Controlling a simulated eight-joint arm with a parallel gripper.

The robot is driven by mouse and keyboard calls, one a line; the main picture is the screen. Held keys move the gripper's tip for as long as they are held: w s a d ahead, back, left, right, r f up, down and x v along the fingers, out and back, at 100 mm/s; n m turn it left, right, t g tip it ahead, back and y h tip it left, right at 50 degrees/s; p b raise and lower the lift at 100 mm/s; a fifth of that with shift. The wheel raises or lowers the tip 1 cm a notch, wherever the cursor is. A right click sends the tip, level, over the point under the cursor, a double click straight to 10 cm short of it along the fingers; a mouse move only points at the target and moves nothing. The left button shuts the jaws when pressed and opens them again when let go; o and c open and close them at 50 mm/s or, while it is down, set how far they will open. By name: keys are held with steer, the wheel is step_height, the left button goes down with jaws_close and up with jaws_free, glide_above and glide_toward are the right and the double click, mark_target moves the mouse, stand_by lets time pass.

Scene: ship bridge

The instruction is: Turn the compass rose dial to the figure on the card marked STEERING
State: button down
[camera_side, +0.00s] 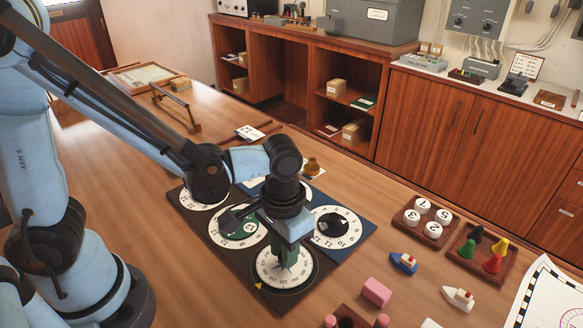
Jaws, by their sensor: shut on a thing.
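My gripper (284,264) points down over the nearest white dial and is shut on its centre, which it hides. This dial (268,277) carries small figures around its rim and seems to be the compass rose dial. It sits on a dark board (232,272), with a small yellow pointer (258,286) at its lower left. The figure at the pointer is too small to read. A white card (250,132) with a dark figure stands behind the board. Another card (313,170) is partly hidden by a brass piece. I cannot read STEERING on either.
Other dials are close by: a green-centred one (241,229), a black-knobbed one (334,228) on a blue board, and a white one (204,197). Right of them are a tray of numbered white discs (424,218), a tray of coloured pawns (487,251), toy boats (404,263) and a pink block (376,292).

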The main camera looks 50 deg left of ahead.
steer(key=shift+n, duration=1.3)
steer(key=c, duration=0.9)
jaws_free()
steer(key=shift+r, duration=0.2)
steer(key=shift+r, duration=5.9)
steer(key=shift+w+a+f+m+t, duration=0.1)
steer(key=shift+a+f+m+t, duration=0.15)
steer(key=shift+a+t, duration=1.4)
steer(key=shift+w+a+f+m+t, duration=0.1)
steer(key=shift+a+m+t, duration=0.45)
steer(key=shift+a, duration=2.15)
steer(key=shift+a+f+m+t, duration=0.1)
steer(key=shift+a+f+t, duration=0.1)
steer(key=shift+a+t, duration=1.55)
